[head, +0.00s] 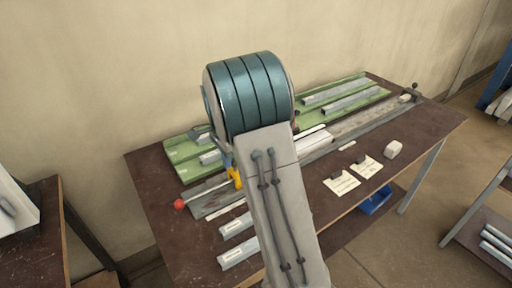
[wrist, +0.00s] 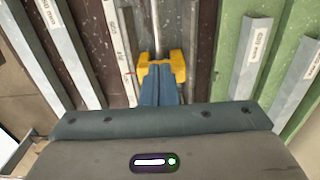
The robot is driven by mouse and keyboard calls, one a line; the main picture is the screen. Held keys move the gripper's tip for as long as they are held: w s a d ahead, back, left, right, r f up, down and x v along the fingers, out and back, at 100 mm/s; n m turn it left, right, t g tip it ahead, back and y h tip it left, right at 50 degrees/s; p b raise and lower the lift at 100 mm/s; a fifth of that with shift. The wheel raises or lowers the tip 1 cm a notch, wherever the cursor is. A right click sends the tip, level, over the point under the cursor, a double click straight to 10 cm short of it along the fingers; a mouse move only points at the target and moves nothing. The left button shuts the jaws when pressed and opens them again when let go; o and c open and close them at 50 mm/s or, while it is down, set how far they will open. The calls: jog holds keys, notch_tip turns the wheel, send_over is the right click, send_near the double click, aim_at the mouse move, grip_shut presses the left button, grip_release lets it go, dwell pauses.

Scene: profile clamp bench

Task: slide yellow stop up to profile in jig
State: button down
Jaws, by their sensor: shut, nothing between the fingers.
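The yellow stop (head: 236,178) sits on the grey jig rail (head: 208,208) near its left end, by a rod with a red knob (head: 179,204). In the wrist view the yellow stop (wrist: 178,65) shows on both sides of my blue fingertips, with the rod (wrist: 158,30) running beyond it. My gripper (wrist: 160,75) is shut and empty, its tips at the stop; I cannot tell whether they touch it. A pale profile (head: 314,141) lies in the jig farther right, partly hidden by my arm in the head view.
A green rack (head: 183,158) with several grey profiles lies along the back of the brown bench (head: 435,122). Labelled profiles (head: 238,254) lie at the front left. The bench's right end is mostly clear.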

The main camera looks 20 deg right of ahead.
jog(key=w+d, duration=0.1)
jog(key=d, duration=0.5)
jog(key=shift+d+p, duration=0.15)
jog(key=shift+p, duration=0.15)
jog(key=shift+w+d, duration=0.2)
jog(key=shift+d, duration=0.1)
dwell(0.5)
jog(key=shift+a, duration=0.15)
notch_tip(320, 180, up, 7)
jog(key=a+p, duration=0.1)
jog(key=p, duration=0.4)
jog(key=shift+s, duration=0.2)
jog(key=shift+a, duration=0.1)
dwell(0.4)
